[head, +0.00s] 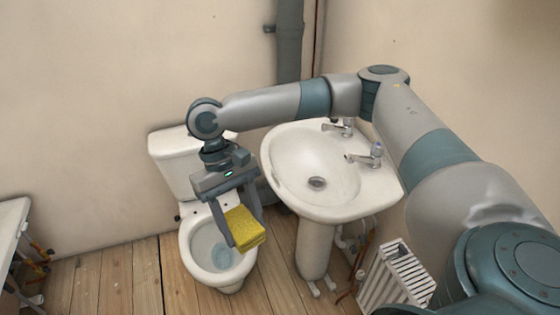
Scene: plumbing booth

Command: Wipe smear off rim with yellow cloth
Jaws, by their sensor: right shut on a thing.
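My right gripper (243,230) points down over the toilet and is shut on the folded yellow cloth (245,227). The cloth hangs between its fingers, in front of the right part of the toilet bowl in the picture. The white toilet (191,255) stands against the back wall, with its rim showing on the left and front. The cloth and gripper hide part of the rim on the right. No smear can be made out on the visible rim. Whether the cloth touches the rim cannot be told. My left gripper is not in view.
A white pedestal basin (345,207) with two taps stands just right of the toilet. A white radiator-like slatted thing (398,278) is at lower right. A white edge with pipes (14,225) is at far left. Wooden floor (117,275) is clear left of the toilet.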

